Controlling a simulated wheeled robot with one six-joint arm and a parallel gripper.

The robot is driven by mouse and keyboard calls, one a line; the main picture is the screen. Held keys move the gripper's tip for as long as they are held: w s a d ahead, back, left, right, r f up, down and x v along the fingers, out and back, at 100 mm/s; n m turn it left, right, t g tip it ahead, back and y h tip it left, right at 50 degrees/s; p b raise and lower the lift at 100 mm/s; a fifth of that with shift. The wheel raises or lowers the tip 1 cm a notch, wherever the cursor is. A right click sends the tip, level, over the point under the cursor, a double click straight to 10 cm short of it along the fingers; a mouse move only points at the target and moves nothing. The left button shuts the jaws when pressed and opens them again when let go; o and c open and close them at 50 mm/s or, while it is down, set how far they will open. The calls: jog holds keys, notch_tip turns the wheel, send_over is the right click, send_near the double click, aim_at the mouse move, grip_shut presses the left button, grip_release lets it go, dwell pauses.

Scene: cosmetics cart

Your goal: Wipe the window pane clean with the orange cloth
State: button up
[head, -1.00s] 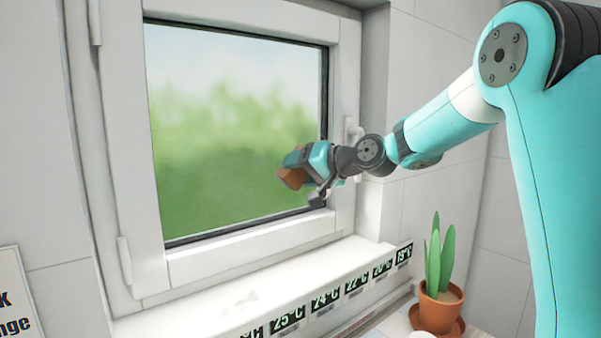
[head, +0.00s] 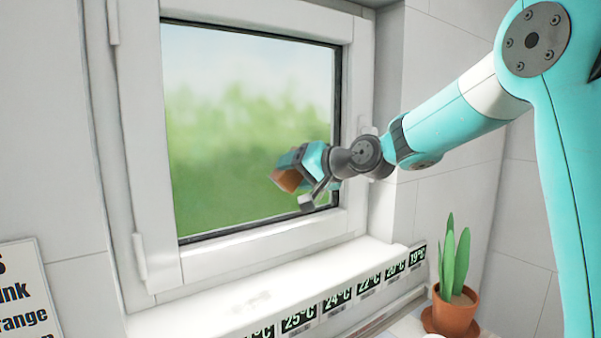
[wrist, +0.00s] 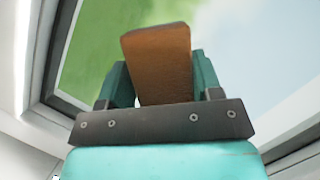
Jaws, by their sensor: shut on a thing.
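The window pane (head: 240,110) fills the middle of the head view, in a white frame, with blurred green and pale sky showing in it. My gripper (head: 290,172) is in front of the pane's lower right part. It is shut on the orange cloth (head: 287,180), which looks like a folded brown-orange block. In the wrist view the cloth (wrist: 160,65) sticks out between the two green fingers, with the pane (wrist: 90,50) behind it. I cannot tell whether the cloth touches the glass.
The white window frame (head: 140,150) surrounds the pane, with a handle on its right side. A white sill (head: 200,318) with a temperature strip (head: 337,300) runs below. A potted plant (head: 454,305) stands at the lower right. A sign (head: 22,300) is at the lower left.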

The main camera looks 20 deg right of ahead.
aim_at(269, 166)
jog(key=shift+s+a, duration=0.25)
jog(key=shift+a, duration=0.75)
jog(key=shift+a, duration=0.15)
jog(key=shift+s+a, duration=0.2)
jog(key=shift+a, duration=0.85)
jog(key=shift+s+a, duration=0.2)
jog(key=shift+a, duration=0.8)
jog(key=shift+r+p, duration=0.4)
jog(key=shift+r, duration=0.5)
jog(key=shift+d+r, duration=0.1)
jog(key=shift+r, duration=0.05)
jog(key=shift+w+d, duration=0.2)
jog(key=shift+d, duration=0.45)
jog(key=shift+w+d, duration=0.15)
jog(key=shift+d, duration=0.5)
jog(key=shift+w+d+b, duration=0.15)
jog(key=shift+d+b, duration=0.05)
jog(key=shift+d, duration=0.8)
jog(key=shift+w+d+b, duration=0.15)
jog(key=shift+d, duration=0.85)
jog(key=shift+w+d, duration=0.25)
jog(key=shift+d, duration=0.85)
jog(key=shift+w+d, duration=0.25)
jog(key=shift+d, duration=0.8)
